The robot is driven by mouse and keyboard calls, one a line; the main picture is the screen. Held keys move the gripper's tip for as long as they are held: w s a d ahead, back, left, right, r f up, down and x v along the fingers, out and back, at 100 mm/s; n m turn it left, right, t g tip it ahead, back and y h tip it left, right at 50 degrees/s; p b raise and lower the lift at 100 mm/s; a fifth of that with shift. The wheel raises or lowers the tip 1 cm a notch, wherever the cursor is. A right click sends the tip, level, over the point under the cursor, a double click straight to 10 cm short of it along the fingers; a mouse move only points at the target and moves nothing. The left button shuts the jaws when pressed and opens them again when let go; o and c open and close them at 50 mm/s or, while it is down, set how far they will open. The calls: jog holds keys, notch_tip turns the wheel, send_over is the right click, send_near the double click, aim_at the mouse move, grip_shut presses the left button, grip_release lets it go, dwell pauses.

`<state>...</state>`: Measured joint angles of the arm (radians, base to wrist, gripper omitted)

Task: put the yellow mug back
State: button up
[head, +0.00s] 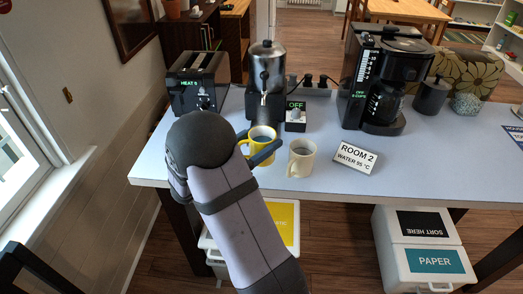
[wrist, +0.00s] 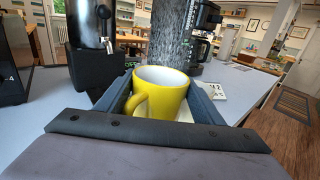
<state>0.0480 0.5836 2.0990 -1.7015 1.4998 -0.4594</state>
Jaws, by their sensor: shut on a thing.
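The yellow mug (head: 262,133) is near the front of the metal urn in the head view. In the wrist view the yellow mug (wrist: 160,94) is upright between my two dark fingers, with its handle toward the camera and its pale inside partly visible. My gripper (head: 262,152) is shut on it; one finger shows across its front right side, and the wrist hides part of the rest. I cannot tell whether its base touches the table. A cream mug (head: 302,160) stands just right of it on the table.
The metal urn (head: 266,75) has a tap and an OFF switch box (head: 296,115) beside it. A toaster (head: 197,82) is left, a coffee maker (head: 384,80) right. The pale tabletop (head: 450,160) is clear at right.

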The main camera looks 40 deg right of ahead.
jog(key=shift+f, duration=2.05)
jog(key=shift+f, duration=0.2)
jog(key=o, duration=1.5)
jog(key=shift+r, duration=0.1)
